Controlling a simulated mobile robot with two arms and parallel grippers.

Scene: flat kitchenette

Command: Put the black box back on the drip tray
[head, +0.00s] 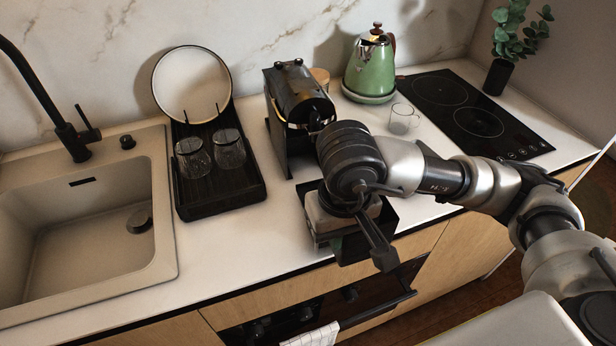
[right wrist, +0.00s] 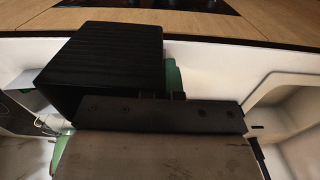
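The black box (head: 376,237) is at the front edge of the worktop, partly hidden under my right gripper. In the right wrist view its ribbed dark face (right wrist: 112,60) fills the upper left. My right gripper (head: 345,222) is over the box. A green finger part (right wrist: 172,75) shows close beside the box's side; the other finger is hidden, so I cannot tell whether it grips. I cannot tell whether the box rests on the worktop. The black drip tray (head: 225,206) stands to the left, with two glasses and a round plate on it. My left gripper is not in view.
A black coffee machine (head: 277,125) stands behind the box. A green kettle (head: 369,70), a clear glass (head: 403,119) and a black hob (head: 470,108) are to the right. The sink (head: 85,235) is left of the tray. Bare worktop (head: 240,245) lies between tray and box.

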